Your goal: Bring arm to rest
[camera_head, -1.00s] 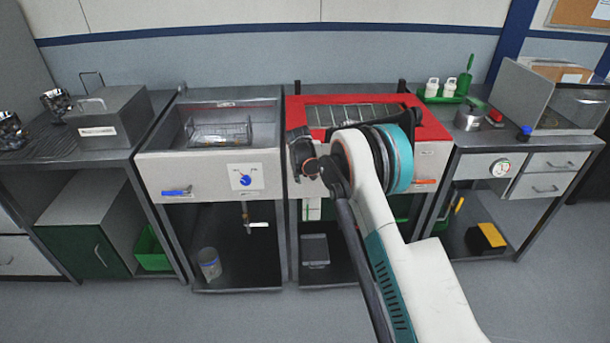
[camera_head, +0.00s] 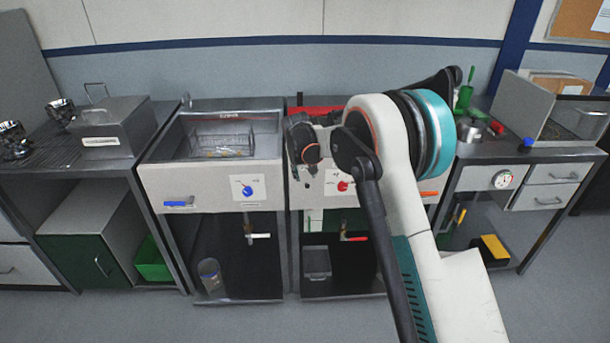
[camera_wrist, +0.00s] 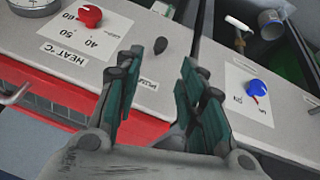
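My gripper (camera_wrist: 160,95) shows in the wrist view with its two dark green-padded fingers apart and nothing between them. Behind the fingers are a pale front panel with a red knob (camera_wrist: 89,15) by a "HEAT °C" scale, a small dark knob (camera_wrist: 160,45), and a panel with a blue knob (camera_wrist: 256,88). In the head view my arm is folded up in front of the red-rimmed bench unit (camera_head: 318,112) and hides much of it. I cannot clearly make out the gripper's fingers there.
Left of my arm stands a basin unit with a wire basket (camera_head: 222,143). A grey lidded box (camera_head: 112,127) and shiny metal parts (camera_head: 60,112) are on the far-left bench. At right are a metal pot (camera_head: 470,132) and a clear-sided box (camera_head: 550,110). The floor in front is clear.

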